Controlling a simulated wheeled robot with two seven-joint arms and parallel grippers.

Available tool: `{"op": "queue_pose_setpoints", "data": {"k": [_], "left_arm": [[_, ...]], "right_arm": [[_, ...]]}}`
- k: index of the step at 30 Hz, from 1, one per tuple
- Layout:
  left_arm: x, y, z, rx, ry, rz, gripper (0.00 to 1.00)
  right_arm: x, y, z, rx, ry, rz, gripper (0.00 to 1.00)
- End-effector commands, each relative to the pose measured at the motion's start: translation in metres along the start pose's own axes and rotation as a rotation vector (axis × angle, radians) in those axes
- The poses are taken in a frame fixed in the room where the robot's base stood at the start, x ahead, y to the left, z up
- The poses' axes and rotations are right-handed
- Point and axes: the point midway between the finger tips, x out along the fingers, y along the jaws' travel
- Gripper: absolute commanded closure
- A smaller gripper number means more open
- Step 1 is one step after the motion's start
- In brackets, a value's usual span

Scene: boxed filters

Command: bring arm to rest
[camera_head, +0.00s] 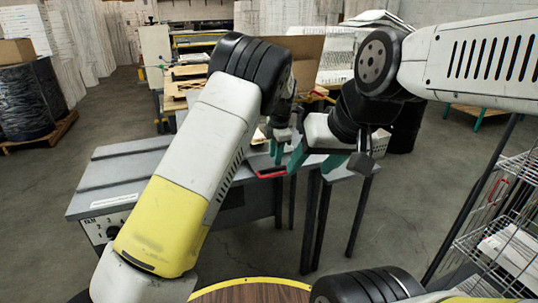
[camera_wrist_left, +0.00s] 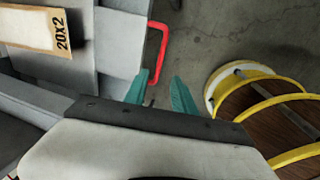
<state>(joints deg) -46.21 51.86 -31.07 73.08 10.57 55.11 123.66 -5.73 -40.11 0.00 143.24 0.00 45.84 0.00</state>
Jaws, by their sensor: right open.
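My left gripper (camera_head: 276,151) is partly hidden behind its own arm in the head view, above the grey table. The left wrist view shows its two teal fingers (camera_wrist_left: 161,77) apart, with nothing held between them. My right gripper (camera_head: 316,161) reaches in from the right, close beside the left one. Its teal fingers are spread and empty, above the right part of the table. Both arms are raised and bent in front of me.
The grey table (camera_head: 112,170) has a red handle (camera_head: 270,173) at its edge. A filter box (camera_wrist_left: 30,27) marked 20X2 shows in the left wrist view. A wire rack (camera_head: 500,220) stands at right. An open cardboard box (camera_head: 305,60) is behind the arms.

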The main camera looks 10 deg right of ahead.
Motion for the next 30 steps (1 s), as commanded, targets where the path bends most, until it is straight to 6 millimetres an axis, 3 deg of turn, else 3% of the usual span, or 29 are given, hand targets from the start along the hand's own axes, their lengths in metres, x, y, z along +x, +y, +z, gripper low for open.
{"op": "queue_pose_setpoints", "data": {"k": [7, 11, 16, 20, 26, 30], "left_arm": [[-0.001, 0.001, -0.002, 0.002, -0.002, -0.001, 0.68], [-0.019, 0.005, -0.02, 0.042, -0.029, -0.01, 0.68], [-0.07, 0.007, -0.078, 0.21, -0.118, -0.019, 0.68], [-0.113, -0.004, -0.127, 0.389, -0.193, 0.002, 0.68], [-0.171, -0.04, -0.196, 0.693, -0.274, 0.097, 0.68], [-0.204, -0.076, -0.238, 0.922, -0.288, 0.195, 0.68]], "right_arm": [[0.0, 0.0, 0.0, 0.0, 0.0, 0.0, 0.44], [0.0, 0.0, 0.0, 0.0, 0.0, 0.0, 0.44], [0.0, 0.0, 0.0, 0.0, 0.0, 0.0, 0.44], [0.0, 0.0, 0.0, 0.0, 0.0, 0.0, 0.44], [0.0, 0.0, 0.0, 0.0, 0.0, 0.0, 0.44], [0.0, 0.0, 0.0, 0.0, 0.0, 0.0, 0.44]]}}
